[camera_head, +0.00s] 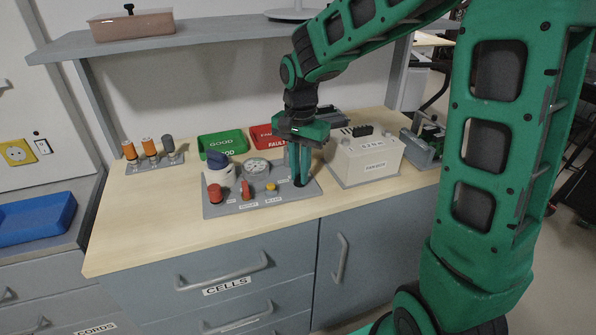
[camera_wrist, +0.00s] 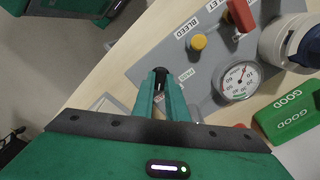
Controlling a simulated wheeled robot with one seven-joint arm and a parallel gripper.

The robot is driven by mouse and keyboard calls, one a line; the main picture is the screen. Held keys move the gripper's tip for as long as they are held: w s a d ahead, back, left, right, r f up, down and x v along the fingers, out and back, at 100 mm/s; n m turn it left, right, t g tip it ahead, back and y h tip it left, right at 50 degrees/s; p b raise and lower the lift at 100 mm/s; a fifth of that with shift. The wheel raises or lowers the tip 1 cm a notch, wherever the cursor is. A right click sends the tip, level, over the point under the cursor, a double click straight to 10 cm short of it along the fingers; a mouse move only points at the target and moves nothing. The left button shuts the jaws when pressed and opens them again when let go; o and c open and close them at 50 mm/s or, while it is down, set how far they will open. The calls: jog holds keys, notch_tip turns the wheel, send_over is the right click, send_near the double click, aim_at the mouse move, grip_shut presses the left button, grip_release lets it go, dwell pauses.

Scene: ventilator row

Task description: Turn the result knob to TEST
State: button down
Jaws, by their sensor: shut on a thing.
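The grey test panel (camera_head: 232,208) lies on the wooden bench top. My gripper (camera_head: 299,178) points down at the panel's right end, its green fingers shut on a small black knob, the result knob (camera_wrist: 159,73). In the wrist view my gripper (camera_wrist: 161,80) has a finger on each side of this knob. A label reading PASS (camera_wrist: 183,79) is on the panel beside it. The fingers hide most of the knob, and I cannot tell which mark it points to.
The panel also carries a yellow BLEED button (camera_wrist: 198,42), a red inlet lever (camera_wrist: 241,15), a round gauge (camera_wrist: 238,80) and a white canister with a blue top (camera_head: 217,170). A green GOOD tray (camera_head: 222,143) and red FAULT tray (camera_head: 262,136) stand behind. A cream box (camera_head: 365,158) stands close right.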

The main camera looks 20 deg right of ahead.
aim_at(299, 176)
jog(key=n, duration=0.4)
jog(key=shift+w+a+n, duration=0.1)
jog(key=shift+n, duration=0.2)
jog(key=n, duration=0.4)
jog(key=shift+n, duration=0.3)
jog(key=c, duration=1.8)
grip_release()
jog(key=shift+o, duration=0.2)
jog(key=shift+r, duration=0.1)
notch_tip(299, 176, up, 11)
jog(key=shift+f, duration=0.2)
